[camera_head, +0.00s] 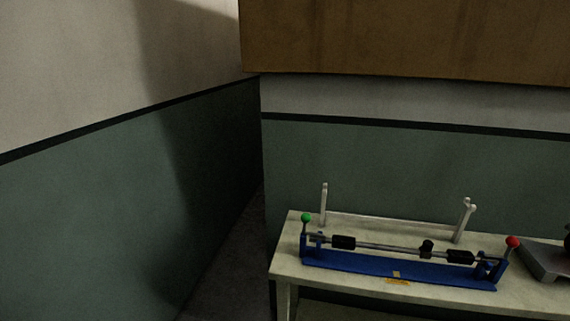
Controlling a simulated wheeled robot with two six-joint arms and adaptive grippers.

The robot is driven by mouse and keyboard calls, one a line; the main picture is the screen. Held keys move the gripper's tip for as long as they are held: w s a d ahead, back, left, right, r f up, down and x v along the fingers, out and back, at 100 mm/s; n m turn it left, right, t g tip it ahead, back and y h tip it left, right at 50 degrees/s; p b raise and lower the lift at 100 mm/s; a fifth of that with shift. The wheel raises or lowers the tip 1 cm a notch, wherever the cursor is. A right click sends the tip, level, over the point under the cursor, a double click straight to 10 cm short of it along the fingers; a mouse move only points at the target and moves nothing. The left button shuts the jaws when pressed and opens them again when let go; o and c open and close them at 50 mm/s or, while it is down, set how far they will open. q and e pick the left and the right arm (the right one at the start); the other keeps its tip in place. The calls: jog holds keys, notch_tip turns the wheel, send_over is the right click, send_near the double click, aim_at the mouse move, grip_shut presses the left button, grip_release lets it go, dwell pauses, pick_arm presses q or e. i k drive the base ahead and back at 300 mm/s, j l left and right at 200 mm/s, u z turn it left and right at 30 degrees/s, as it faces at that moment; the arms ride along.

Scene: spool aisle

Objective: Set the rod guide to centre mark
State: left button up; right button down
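A blue rod fixture (390,270) sits on a pale bench. A grey rod (383,246) runs along it between two end brackets, with black cylinders (343,242) near its left and right ends. A small dark block (426,248), which looks like the rod guide, sits on the rod right of its middle. A yellow mark (397,279) lies on the front of the fixture near its middle, left of the block. A green knob (306,218) tops the left end and a red knob (512,242) the right end. Neither gripper is in view.
The pale bench (290,248) has two white upright posts (323,204) behind the fixture. A grey device (545,260) stands at the right edge. A green and white wall closes the left, with a dark floor gap beside the bench. A brown panel (410,38) hangs above.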

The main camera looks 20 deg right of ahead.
aim_at(426, 249)
jog(key=z, duration=1.6)
